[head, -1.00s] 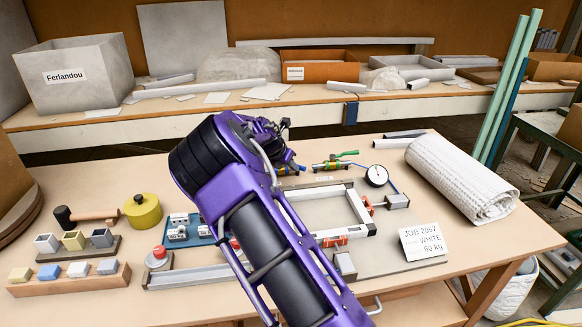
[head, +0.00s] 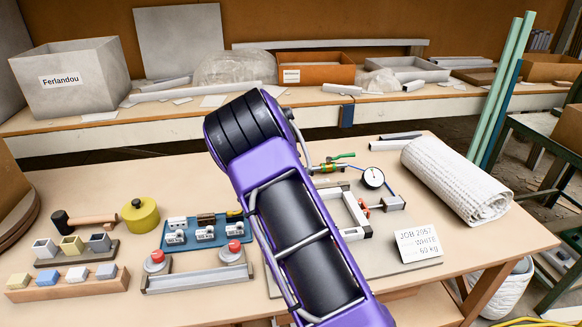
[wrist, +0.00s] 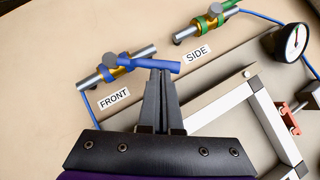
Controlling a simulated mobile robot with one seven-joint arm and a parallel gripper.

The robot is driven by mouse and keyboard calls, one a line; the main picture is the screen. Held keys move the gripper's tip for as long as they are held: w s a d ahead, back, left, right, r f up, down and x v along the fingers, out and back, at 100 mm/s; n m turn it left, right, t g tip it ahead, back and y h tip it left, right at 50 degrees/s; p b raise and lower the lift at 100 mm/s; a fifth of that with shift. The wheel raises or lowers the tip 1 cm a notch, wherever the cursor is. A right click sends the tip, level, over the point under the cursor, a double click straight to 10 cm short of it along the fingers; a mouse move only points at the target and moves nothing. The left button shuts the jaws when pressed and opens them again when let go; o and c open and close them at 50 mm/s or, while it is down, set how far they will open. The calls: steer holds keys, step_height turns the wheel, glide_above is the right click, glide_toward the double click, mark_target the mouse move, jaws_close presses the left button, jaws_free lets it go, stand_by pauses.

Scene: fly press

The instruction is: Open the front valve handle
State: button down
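The front valve shows in the wrist view as a metal pipe with a brass body (wrist: 121,69) and a blue handle (wrist: 152,66), beside a "FRONT" label (wrist: 114,99). The handle slants across the pipe at an angle, its free end to the right. My gripper (wrist: 161,75) has its two fingers together, with nothing seen between them. The fingertips are at the near side of the handle, close to its free end; I cannot tell whether they touch. In the head view my arm hides the front valve and gripper.
The side valve with a green handle (wrist: 223,10) is to the right, by the "SIDE" label (wrist: 198,53). A pressure gauge (head: 373,177) and a pale metal frame (wrist: 222,106) stand close by. A white rolled wrap (head: 456,180) lies farther right.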

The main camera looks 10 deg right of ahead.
steer(key=shift+w+d+r+n+t+y+p, duration=0.15)
steer(key=shift+w+d+n+y+p, duration=0.15)
steer(key=shift+d+n+p, duration=0.2)
steer(key=shift+w+d+n+t+y+p, duration=0.15)
steer(key=shift+d+n+y+p, duration=0.2)
steer(key=shift+n, duration=0.25)
steer(key=shift+w+d+f+p, duration=0.1)
steer(key=shift+w+d+p, duration=0.3)
steer(key=shift+w+p, duration=0.2)
steer(key=shift+w+d+f+p, duration=0.1)
steer(key=shift+w+d+p, duration=0.25)
steer(key=shift+w+p, duration=0.2)
steer(key=shift+w, duration=0.1)
